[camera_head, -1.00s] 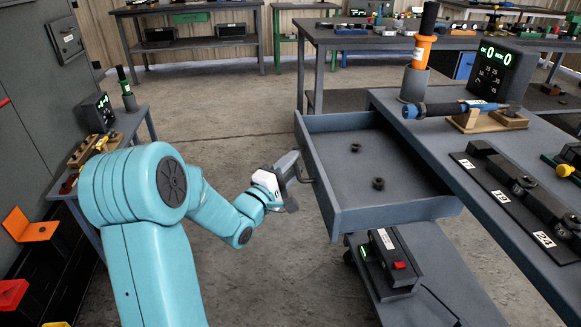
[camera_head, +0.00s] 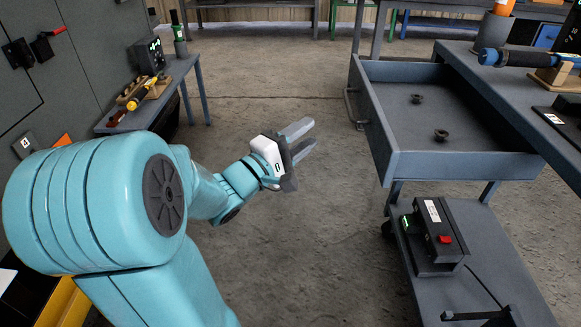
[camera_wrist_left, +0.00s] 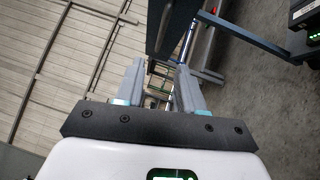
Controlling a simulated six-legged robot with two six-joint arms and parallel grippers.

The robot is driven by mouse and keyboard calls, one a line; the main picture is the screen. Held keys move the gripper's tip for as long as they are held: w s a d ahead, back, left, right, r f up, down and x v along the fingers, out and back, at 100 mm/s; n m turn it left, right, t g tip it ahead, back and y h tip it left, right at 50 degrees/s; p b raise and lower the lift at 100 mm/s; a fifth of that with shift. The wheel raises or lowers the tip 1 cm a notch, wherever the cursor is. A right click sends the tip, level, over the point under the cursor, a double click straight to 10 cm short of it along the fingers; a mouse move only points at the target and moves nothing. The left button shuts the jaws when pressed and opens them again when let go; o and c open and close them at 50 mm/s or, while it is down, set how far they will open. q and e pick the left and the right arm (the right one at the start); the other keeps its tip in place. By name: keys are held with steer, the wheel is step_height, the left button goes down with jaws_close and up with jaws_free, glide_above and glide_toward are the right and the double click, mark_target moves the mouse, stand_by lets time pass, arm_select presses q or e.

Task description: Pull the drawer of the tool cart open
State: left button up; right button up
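The drawer (camera_head: 398,160) of the grey tool cart (camera_head: 455,62) stands pulled out in the head view, its inside showing with two small dark round parts on its floor. Its handle (camera_head: 352,108) is on the front panel, facing left. My left gripper (camera_head: 308,138) is left of the drawer front, apart from the handle, with its fingers spread and nothing between them. In the left wrist view the two fingers (camera_wrist_left: 160,85) also stand apart. My right gripper is not in view.
A black box with a red button (camera_head: 437,235) sits on the cart's lower shelf below the drawer. A side bench (camera_head: 183,75) with tools stands at the left by a grey cabinet. Open concrete floor lies between my left arm and the cart.

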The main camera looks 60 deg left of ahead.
arm_select(q)
steer(key=shift+v, duration=1.75)
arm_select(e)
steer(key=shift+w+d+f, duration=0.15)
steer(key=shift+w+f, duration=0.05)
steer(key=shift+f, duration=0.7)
